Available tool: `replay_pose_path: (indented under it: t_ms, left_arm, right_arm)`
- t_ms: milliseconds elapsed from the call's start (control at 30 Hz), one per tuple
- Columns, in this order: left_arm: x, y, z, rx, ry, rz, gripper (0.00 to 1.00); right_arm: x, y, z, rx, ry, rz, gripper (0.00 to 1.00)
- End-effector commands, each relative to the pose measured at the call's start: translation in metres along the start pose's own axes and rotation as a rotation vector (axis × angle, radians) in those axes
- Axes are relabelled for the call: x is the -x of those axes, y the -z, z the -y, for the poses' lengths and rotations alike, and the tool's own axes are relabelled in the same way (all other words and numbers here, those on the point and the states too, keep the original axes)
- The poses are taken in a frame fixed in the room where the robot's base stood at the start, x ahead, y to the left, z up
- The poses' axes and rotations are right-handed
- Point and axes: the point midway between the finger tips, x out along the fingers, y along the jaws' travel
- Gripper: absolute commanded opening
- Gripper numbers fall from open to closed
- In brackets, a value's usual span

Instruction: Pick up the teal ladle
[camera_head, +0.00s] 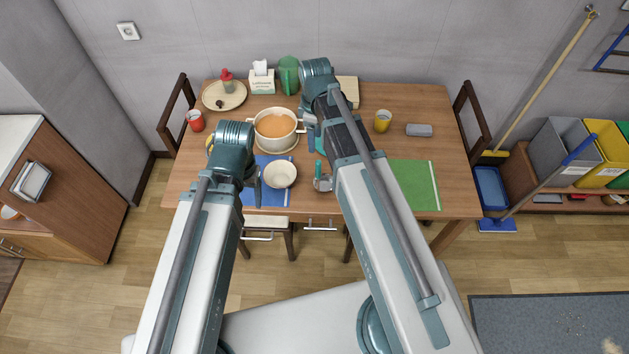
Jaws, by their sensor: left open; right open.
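My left gripper (258,186) is open, just left of the white bowl (280,174) and above the blue mat (254,195). My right gripper (311,134) is open, mostly hidden by its own arm, right of the soup pot, above and behind the utensil.
A pot of orange soup (275,126) stands behind the bowl. A green pitcher (289,75), tissue box (262,80) and plate (224,95) are at the back. A yellow cup (382,121), grey case (418,130) and green mat (413,184) are on the right, with bare table between.

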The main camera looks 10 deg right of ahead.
Motion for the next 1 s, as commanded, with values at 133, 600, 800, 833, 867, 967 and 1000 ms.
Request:
replay_pose_path:
  t_ms: [133, 600, 800, 833, 867, 967, 1000]
  left_arm:
    - [-0.006, 0.001, -0.001, 0.000, 0.000, 0.000, 0.70]
    - [-0.065, 0.004, -0.006, 0.001, 0.000, 0.000, 0.70]
    - [-0.086, 0.005, -0.008, 0.001, 0.000, 0.000, 0.70]
    - [-0.088, 0.005, -0.008, 0.001, 0.000, 0.000, 0.70]
    - [-0.088, 0.005, -0.008, 0.001, 0.000, 0.000, 0.70]
    - [-0.087, 0.005, -0.008, 0.002, 0.000, 0.000, 0.70]
    - [-0.087, 0.005, -0.008, 0.002, 0.000, 0.000, 0.70]
  right_arm:
    - [-0.006, 0.000, 0.001, 0.000, 0.000, 0.000, 0.61]
    - [-0.065, -0.001, 0.001, -0.001, 0.000, 0.000, 0.61]
    - [-0.087, -0.001, 0.001, -0.002, 0.000, 0.000, 0.61]
    - [-0.088, -0.001, 0.001, -0.002, 0.000, 0.000, 0.61]
    - [-0.089, -0.001, 0.001, -0.002, 0.000, 0.000, 0.61]
    - [-0.088, -0.001, 0.001, -0.002, 0.000, 0.000, 0.61]
    - [-0.087, -0.001, 0.001, -0.002, 0.000, 0.000, 0.61]
